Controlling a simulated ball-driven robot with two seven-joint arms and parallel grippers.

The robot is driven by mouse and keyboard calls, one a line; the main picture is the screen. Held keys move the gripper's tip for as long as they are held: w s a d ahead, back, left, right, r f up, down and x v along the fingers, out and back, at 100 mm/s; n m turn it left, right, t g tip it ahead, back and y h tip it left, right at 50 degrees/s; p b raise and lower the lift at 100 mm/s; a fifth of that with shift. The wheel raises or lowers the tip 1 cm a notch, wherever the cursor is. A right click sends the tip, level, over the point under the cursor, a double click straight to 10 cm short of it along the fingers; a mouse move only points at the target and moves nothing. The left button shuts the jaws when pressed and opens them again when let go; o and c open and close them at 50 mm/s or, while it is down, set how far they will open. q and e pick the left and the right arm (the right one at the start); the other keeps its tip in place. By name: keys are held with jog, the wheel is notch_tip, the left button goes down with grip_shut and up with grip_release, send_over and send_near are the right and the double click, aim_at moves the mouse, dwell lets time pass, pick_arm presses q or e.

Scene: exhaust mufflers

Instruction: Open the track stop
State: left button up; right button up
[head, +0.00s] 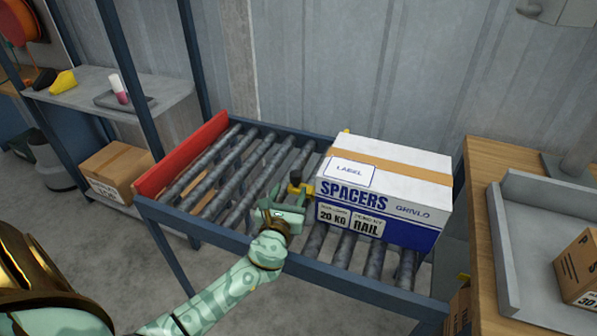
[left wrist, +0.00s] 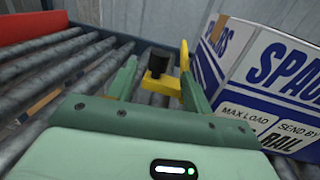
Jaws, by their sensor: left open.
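The track stop (head: 297,188) is a small yellow piece with a black knob, at the roller track just left of the big box. It also shows in the left wrist view (left wrist: 159,83), with the black knob on top and a yellow upright part at its right. My left gripper (head: 287,198) is open at the stop, on its near side. In the left wrist view its two fingers (left wrist: 158,72) stand left and right of the knob. I cannot tell whether they touch it. My right gripper is not in view.
A white and blue SPACERS box (head: 385,188) rests on the rollers, close to the right of my left gripper. A red end plate (head: 182,153) closes the track's left end. The rollers (head: 232,170) left of the stop are clear. A wooden table (head: 478,230) stands at right.

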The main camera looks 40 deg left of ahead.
aim_at(297, 171)
pick_arm(q)
jog(key=b+x, duration=0.2)
jog(key=x, duration=0.6)
jog(key=shift+w+a+f, duration=0.1)
jog(key=shift+w+f, duration=0.05)
jog(key=shift+w, duration=0.05)
jog(key=shift+w+a, duration=0.15)
jog(key=shift+w, duration=0.2)
grip_shut()
jog(key=shift+r, duration=0.25)
